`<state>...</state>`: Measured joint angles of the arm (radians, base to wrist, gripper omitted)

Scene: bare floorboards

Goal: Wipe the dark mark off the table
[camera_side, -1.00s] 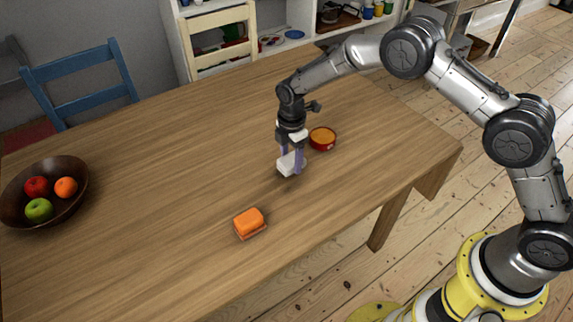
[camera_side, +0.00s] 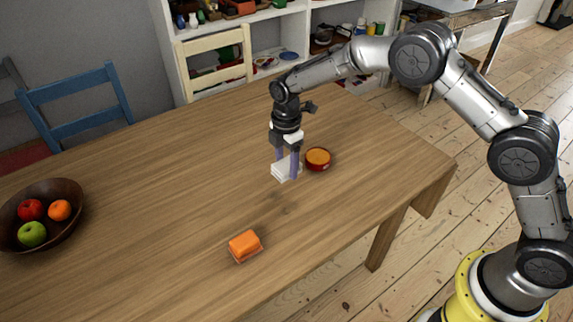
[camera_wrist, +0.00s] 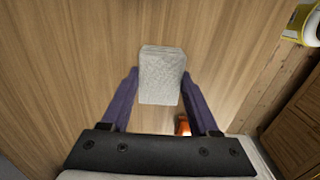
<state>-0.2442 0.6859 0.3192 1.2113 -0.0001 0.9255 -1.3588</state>
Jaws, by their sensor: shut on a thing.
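My gripper (camera_side: 287,163) points down over the middle of the wooden table (camera_side: 150,190), its purple fingers shut on a white block-shaped pad (camera_side: 281,171). The pad also shows between the fingers in the wrist view (camera_wrist: 162,76). It is low over the table; I cannot tell whether it touches. A faint dark mark (camera_side: 280,204) shows on the wood just in front of the pad in the side view. I cannot make out the mark in the wrist view.
A small red bowl with orange contents (camera_side: 318,158) stands close to the right of the pad. A dark fruit bowl (camera_side: 72,218) is at far left. Wood between is clear.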

